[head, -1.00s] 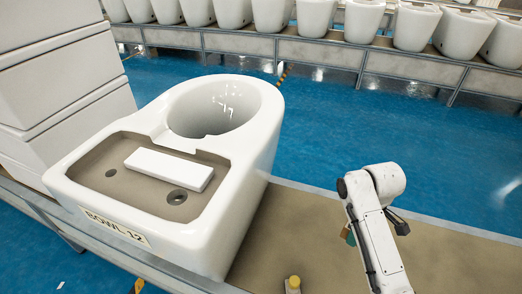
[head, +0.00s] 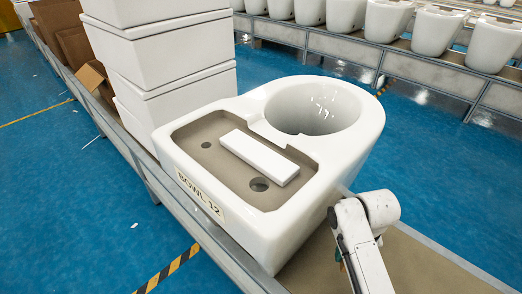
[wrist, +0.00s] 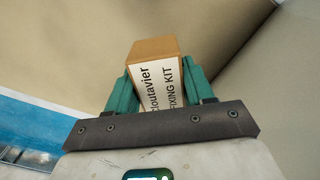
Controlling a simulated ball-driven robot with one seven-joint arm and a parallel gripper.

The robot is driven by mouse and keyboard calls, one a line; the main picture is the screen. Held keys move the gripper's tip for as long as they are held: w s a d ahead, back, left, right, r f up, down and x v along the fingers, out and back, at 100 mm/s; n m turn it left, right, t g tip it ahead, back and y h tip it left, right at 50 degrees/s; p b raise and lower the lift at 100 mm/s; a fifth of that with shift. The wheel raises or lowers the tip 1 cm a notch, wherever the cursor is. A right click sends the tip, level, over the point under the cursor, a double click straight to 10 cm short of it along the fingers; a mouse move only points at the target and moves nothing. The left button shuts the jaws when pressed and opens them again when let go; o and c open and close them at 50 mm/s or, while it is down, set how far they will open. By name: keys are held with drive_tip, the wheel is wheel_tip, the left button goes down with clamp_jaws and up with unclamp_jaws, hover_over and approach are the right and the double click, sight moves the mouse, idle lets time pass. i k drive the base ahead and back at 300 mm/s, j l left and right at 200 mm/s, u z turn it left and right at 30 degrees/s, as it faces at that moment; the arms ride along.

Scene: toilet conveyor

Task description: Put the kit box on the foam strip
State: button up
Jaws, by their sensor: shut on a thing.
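The kit box (wrist: 150,52) is a small brown and white carton with "FIXING KIT" printed on it. My gripper (wrist: 161,84) is shut on it, with a green finger on each side. In the head view my arm's end stands just right of the large white toilet bowl, and the held box is mostly hidden there. The foam strip (head: 259,157) is a flat white bar. It lies on the brown recessed deck of the bowl (head: 270,232), between two round holes, with its top bare.
The bowl, labelled "BOWL 12", stands on a brown conveyor belt (head: 420,268) with metal side rails. Stacked white cisterns (head: 170,62) stand close behind it at left. Open cardboard boxes (head: 92,78) lie farther back. More bowls line a far conveyor.

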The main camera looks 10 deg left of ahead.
sight(266, 158)
drive_tip(key=k+j, duration=0.4)
drive_tip(key=j, duration=0.25)
drive_tip(key=k+j+u, duration=0.1)
drive_tip(key=i+j+u, duration=0.1)
drive_tip(key=j+u, duration=0.3)
